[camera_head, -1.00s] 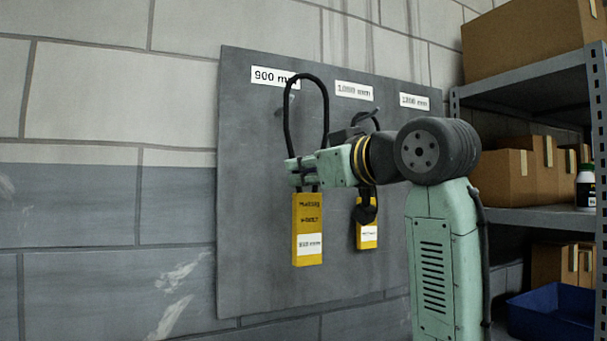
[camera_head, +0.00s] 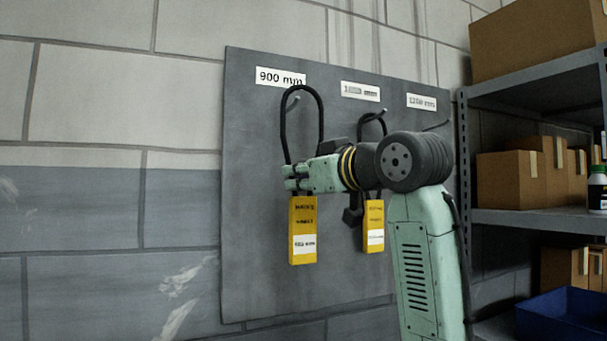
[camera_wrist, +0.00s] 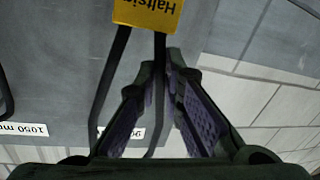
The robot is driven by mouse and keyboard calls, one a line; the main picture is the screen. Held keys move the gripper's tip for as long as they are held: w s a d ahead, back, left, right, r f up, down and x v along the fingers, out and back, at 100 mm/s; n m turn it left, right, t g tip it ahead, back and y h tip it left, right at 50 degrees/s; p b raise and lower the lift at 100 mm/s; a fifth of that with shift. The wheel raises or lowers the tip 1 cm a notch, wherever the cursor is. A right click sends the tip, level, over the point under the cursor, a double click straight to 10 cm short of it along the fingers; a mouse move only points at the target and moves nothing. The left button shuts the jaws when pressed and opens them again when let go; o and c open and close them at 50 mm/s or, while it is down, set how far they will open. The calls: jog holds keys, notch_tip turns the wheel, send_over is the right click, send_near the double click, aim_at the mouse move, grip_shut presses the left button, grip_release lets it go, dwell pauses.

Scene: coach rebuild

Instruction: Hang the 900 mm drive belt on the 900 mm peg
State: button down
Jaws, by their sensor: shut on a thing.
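The black drive belt (camera_head: 321,125) stands as an upright loop above my gripper (camera_head: 291,178), with a yellow tag (camera_head: 303,222) hanging below. My gripper is shut on the belt just above this tag. The 900 mm peg (camera_head: 292,101) on the grey board shows inside the top of the loop, under the "900 mm" label (camera_head: 281,77). I cannot tell whether the belt is around the peg or only in front of it.
A second belt (camera_head: 373,119) with a yellow tag (camera_head: 375,226) hangs from the middle peg, close behind my wrist. The right peg (camera_head: 437,126) looks empty. A shelf (camera_head: 530,219) with cardboard boxes and a blue bin (camera_head: 563,317) stands at right. The wall left of the board is clear.

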jog(key=d+p+x, duration=0.1)
jog(key=x, duration=0.6)
jog(key=shift+w+f, duration=0.35)
jog(key=shift+w, duration=0.1)
dwell(0.5)
dwell(0.4)
jog(key=c, duration=1.6)
grip_release()
jog(key=shift+c, duration=0.2)
jog(key=shift+f, duration=0.1)
jog(key=v, duration=1.2)
